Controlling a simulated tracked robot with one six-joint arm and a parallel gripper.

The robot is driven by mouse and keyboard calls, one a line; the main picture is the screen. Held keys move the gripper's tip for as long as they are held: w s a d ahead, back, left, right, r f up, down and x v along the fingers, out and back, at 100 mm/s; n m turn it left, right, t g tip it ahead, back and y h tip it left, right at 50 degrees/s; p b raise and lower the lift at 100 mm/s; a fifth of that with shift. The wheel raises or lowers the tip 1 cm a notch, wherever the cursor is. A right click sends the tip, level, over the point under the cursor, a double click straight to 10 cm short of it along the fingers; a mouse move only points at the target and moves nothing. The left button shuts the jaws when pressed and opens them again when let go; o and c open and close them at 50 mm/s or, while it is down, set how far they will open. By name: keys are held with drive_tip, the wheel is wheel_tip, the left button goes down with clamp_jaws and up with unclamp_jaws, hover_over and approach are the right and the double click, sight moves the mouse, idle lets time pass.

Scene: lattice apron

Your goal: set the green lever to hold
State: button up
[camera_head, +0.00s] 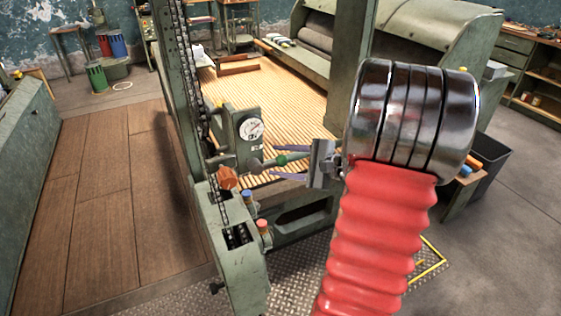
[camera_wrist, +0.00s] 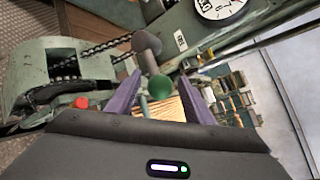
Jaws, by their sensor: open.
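The green lever (camera_head: 282,160) is a short rod with a green ball, sticking out from a grey-green box with a round dial. In the wrist view its green ball (camera_wrist: 160,87) lies between the fingers, with a grey round end behind it. My gripper (camera_head: 270,164) has its purple fingers spread on either side of the lever. The fingers also show in the wrist view (camera_wrist: 159,76), with gaps beside the ball. A small label plate (camera_wrist: 181,41) is on the box; its lettering is too small to read, and no hold mark can be made out.
The dial (camera_head: 251,129) is just above the lever. An orange knob (camera_head: 228,177), a blue button (camera_head: 247,195) and a red button (camera_head: 263,226) are close by at lower left. A chain post (camera_head: 180,80) stands left. A slatted bed (camera_head: 265,100) lies behind.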

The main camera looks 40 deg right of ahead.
drive_tip(key=shift+w, duration=0.1)
drive_tip(key=shift+c, duration=0.2)
clamp_jaws()
drive_tip(key=shift+a, duration=0.25)
drive_tip(key=shift+d+f, duration=0.1)
